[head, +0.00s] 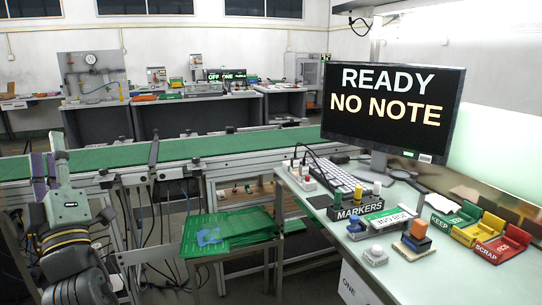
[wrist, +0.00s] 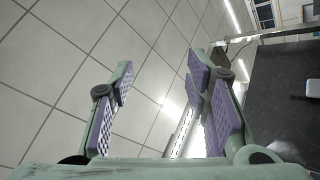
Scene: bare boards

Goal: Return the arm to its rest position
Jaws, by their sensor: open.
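My arm stands at the left edge of the head view, folded up beside the conveyor. My gripper (head: 44,168) is at its top there, with purple finger pads. In the wrist view my gripper (wrist: 165,95) shows its two purple-padded fingers spread wide. Nothing is between them; behind them are floor tiles. The gripper is apart from the workbench (head: 410,280) and its objects.
A green conveyor (head: 200,150) runs behind the arm. Green boards (head: 228,232) lie on a low stand. The bench holds a monitor (head: 392,108), keyboard (head: 328,174), markers block (head: 350,206), and green, yellow and red bins (head: 503,245) at right.

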